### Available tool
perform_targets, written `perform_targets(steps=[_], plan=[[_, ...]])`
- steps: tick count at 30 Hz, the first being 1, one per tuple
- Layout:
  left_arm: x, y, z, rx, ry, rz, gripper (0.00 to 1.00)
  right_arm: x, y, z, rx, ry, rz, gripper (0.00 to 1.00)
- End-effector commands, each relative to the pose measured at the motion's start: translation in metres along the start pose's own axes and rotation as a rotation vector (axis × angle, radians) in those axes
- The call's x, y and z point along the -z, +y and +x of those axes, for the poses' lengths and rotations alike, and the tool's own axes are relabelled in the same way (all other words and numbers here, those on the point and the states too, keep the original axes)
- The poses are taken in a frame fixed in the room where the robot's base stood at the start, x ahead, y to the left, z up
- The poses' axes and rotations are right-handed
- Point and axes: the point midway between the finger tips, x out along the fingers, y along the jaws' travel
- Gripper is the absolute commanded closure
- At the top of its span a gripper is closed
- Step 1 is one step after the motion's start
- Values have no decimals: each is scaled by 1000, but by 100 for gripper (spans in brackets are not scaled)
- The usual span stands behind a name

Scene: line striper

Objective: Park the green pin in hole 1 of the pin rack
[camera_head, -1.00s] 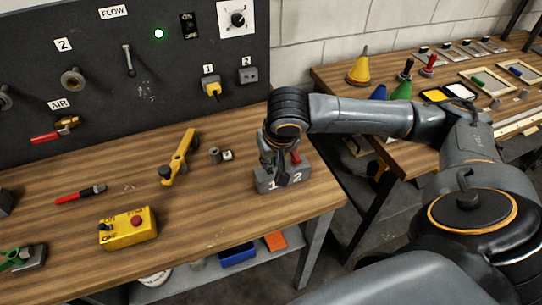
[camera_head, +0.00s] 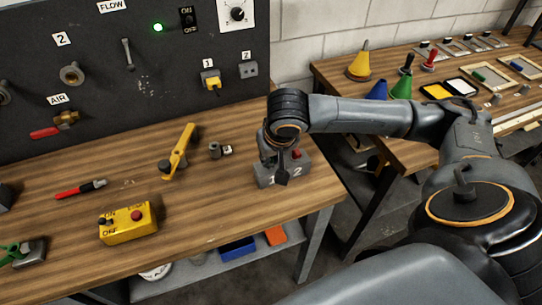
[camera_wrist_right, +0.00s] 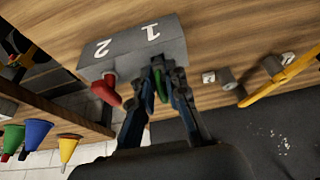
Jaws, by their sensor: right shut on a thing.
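The grey pin rack (camera_head: 301,181), marked 1 and 2, stands near the right end of the wooden bench. It also shows in the right wrist view (camera_wrist_right: 172,48). A red pin (camera_head: 297,154) sits at the hole 2 side, and it shows in the wrist view (camera_wrist_right: 106,92). My right gripper (camera_wrist_right: 159,72) is shut on the green pin (camera_wrist_right: 162,88), with its fingertips right at the rack's hole 1 side. The fingers hide the hole and the pin's lower end, so I cannot tell how deep it is. My left gripper is out of view.
A small metal part (camera_head: 215,150) and a yellow-handled tool (camera_head: 179,152) lie left of the rack. A yellow switch box (camera_head: 128,223) and a red-handled tool (camera_head: 79,189) are further left. A dark panel (camera_head: 150,110) stands behind. The bench front before the rack is clear.

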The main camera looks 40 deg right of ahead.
Motion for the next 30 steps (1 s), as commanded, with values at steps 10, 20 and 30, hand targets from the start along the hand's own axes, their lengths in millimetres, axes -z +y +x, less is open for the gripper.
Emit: perform_targets(steps=[10, 20, 30], plan=[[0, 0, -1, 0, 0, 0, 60, -2, 0, 4, 0, -1, 0, 100], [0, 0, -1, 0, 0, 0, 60, -2, 0, 7, 1, 1, 0, 59], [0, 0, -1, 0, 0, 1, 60, -3, 0, 7, 0, 0, 0, 44]])
